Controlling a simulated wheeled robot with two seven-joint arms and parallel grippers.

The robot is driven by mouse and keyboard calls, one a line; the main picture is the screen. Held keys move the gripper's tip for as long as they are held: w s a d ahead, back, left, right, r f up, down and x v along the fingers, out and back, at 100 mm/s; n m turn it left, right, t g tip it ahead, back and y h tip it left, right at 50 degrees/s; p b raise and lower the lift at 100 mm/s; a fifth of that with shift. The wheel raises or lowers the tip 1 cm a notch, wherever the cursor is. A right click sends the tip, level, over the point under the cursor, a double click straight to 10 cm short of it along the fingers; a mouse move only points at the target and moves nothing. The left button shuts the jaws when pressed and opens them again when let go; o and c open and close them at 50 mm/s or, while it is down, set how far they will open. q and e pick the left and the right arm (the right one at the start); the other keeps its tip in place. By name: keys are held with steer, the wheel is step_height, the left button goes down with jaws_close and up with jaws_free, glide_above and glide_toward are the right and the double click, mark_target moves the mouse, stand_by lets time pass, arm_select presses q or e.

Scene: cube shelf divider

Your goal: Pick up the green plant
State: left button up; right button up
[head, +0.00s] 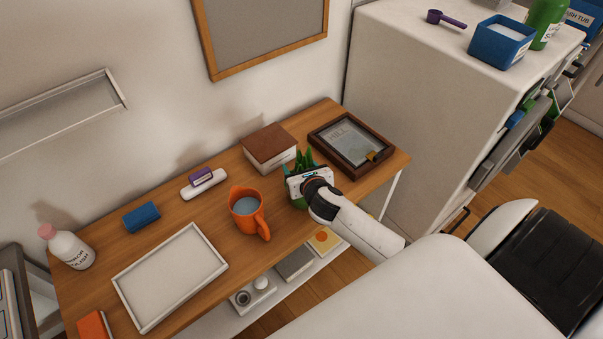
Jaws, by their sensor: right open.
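The green plant (304,159) stands on the wooden table toward its right part, with spiky leaves showing above my right gripper. My right gripper (303,177) is at the plant, in front of its lower part, and hides most of it. A bit of green (299,203) shows below the gripper. The jaws are open; whether the fingers stand around the plant or only in front of it cannot be told. My left gripper is not in view.
An orange mug (248,211) stands left of the plant. A brown-topped box (269,147) is close behind it, and a dark framed picture (350,146) lies to its right. A white tray (170,277) lies at the front left. A white cabinet (430,90) stands at the right.

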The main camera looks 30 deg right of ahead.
jaws_close()
steer(key=shift+r, duration=0.1)
stand_by(0.3)
steer(key=shift+w, duration=0.1)
